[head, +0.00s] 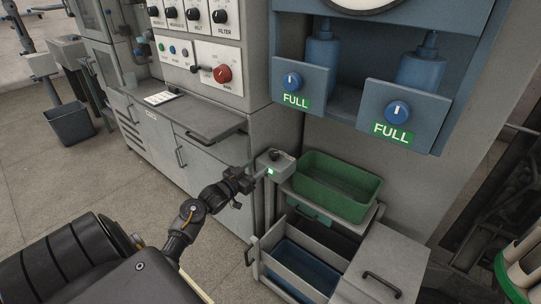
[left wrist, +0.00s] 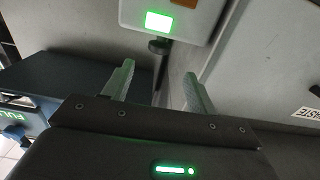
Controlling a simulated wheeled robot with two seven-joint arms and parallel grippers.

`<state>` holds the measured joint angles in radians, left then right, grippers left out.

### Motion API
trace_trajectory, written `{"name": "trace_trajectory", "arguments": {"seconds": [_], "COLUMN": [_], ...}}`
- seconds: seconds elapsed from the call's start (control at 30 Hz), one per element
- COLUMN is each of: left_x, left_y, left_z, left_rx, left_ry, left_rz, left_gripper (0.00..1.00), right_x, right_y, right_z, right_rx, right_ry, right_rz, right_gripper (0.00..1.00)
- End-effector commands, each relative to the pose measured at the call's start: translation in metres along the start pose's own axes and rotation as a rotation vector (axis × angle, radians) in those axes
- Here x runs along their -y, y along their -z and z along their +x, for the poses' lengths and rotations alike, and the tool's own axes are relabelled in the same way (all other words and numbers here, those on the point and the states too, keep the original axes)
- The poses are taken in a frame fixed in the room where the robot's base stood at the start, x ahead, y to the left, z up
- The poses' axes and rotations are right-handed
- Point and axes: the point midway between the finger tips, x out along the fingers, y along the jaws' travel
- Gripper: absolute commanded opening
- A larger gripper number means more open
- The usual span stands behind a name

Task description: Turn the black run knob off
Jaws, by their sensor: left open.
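The black run knob (head: 274,155) appears to be the small dark knob on top of a grey box (head: 283,166) on a post, with a lit green lamp (head: 270,171) on its front. My left gripper (head: 260,173) is just left of this box, fingers pointing toward it, apart from the knob. In the left wrist view the box (left wrist: 200,22) and its green lamp (left wrist: 159,22) lie beyond the fingertips (left wrist: 158,82), which are spread with nothing between them. The knob cannot be made out clearly there. My right gripper is out of view.
A green bin (head: 340,187) sits right of the post, above an open drawer (head: 292,275). A grey cabinet with a shelf (head: 205,118) and a red knob (head: 222,74) stands behind.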

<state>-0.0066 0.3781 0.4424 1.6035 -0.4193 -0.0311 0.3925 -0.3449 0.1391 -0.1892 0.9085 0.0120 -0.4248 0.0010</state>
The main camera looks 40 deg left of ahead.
Motion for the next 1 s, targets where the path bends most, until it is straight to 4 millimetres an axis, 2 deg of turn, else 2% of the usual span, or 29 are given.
{"name": "trace_trajectory", "arguments": {"seconds": [0.3, 0.5, 0.7, 0.93, 1.0], "left_x": [-0.001, -0.001, -0.002, -0.001, -0.001], "left_y": [0.001, 0.001, 0.0, 0.0, 0.001], "left_z": [0.06, 0.086, 0.096, 0.096, 0.096], "left_rx": [-0.001, -0.001, 0.001, 0.001, 0.001], "left_ry": [-0.002, -0.002, -0.003, -0.002, -0.002], "left_rz": [-0.002, -0.001, 0.001, 0.001, 0.001], "left_gripper": [0.58, 0.58, 0.58, 0.58, 0.5], "right_x": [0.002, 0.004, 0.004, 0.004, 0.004], "right_y": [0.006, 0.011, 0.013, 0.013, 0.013], "right_z": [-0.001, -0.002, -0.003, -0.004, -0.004], "right_rx": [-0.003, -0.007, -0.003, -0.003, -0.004], "right_ry": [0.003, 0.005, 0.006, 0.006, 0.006], "right_rz": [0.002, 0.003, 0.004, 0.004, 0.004], "right_gripper": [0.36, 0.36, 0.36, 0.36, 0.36]}}
